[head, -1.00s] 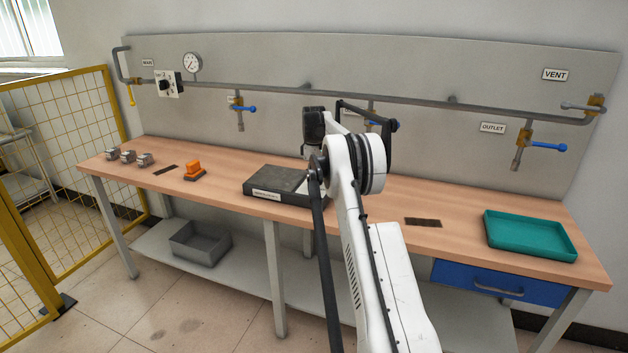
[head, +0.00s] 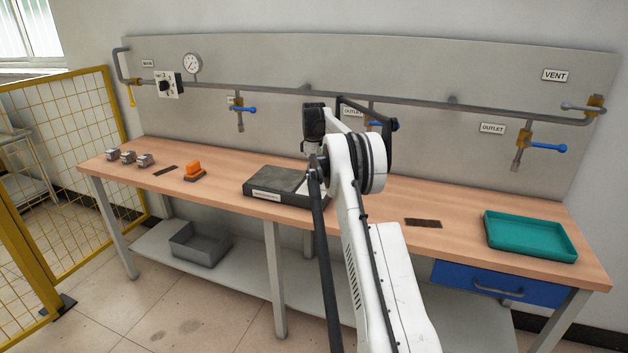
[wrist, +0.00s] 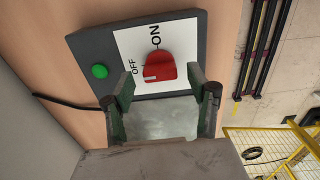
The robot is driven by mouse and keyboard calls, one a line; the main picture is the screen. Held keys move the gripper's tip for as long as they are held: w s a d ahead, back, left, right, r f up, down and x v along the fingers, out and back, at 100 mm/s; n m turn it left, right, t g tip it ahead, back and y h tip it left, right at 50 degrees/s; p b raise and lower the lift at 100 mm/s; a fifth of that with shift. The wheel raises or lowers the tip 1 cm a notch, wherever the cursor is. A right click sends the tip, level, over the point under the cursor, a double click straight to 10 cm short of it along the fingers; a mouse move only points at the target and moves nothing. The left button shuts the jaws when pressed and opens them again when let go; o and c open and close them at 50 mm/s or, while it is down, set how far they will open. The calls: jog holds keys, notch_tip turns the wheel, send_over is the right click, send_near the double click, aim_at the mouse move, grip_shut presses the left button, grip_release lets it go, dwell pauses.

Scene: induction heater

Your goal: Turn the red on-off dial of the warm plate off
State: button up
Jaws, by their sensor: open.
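The red dial (wrist: 160,68) sits on a white panel marked ON and OFF in the wrist view. A pale mark shows on the dial's lower left, on the OFF side. My gripper (wrist: 161,82) is open, with its fingertips on either side of the dial; I cannot tell whether they touch it. The warm plate (head: 275,182) is a dark grey slab on the bench in the head view. My arm hides its right part there, and the dial and my fingers cannot be made out.
A green button (wrist: 99,71) is beside the white panel. On the bench (head: 390,215) are small metal blocks (head: 128,157), an orange object (head: 194,170) and a green tray (head: 529,236). Pipes with blue-handled valves (head: 243,109) run along the back panel.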

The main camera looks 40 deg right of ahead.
notch_tip(320, 180, up, 11)
jog(key=shift+f, duration=0.2)
dwell(0.5)
jog(key=s+a+r+m+t, duration=0.1)
jog(key=s+a+r, duration=0.1)
jog(key=a+r, duration=1.1)
jog(key=s+a+r+m+t+h, duration=0.1)
jog(key=s+a+r, duration=0.1)
jog(key=s+a, duration=0.45)
jog(key=s+a+r+m+t, duration=0.1)
jog(key=s+a+r, duration=0.15)
jog(key=a, duration=0.75)
jog(key=s+a+f+m+t, duration=0.1)
jog(key=s+a+f+t, duration=0.15)
jog(key=s+a, duration=1.1)
jog(key=s+a+f+m+t, duration=0.1)
jog(key=s+a+f, duration=0.2)
jog(key=s+f, duration=0.3)
jog(key=s+a+f+m+y, duration=0.1)
jog(key=s+a+f, duration=0.2)
jog(key=s+f, duration=0.4)
jog(key=s, duration=0.5)
jog(key=shift+s+t, duration=0.25)
jog(key=shift+t, duration=0.1)
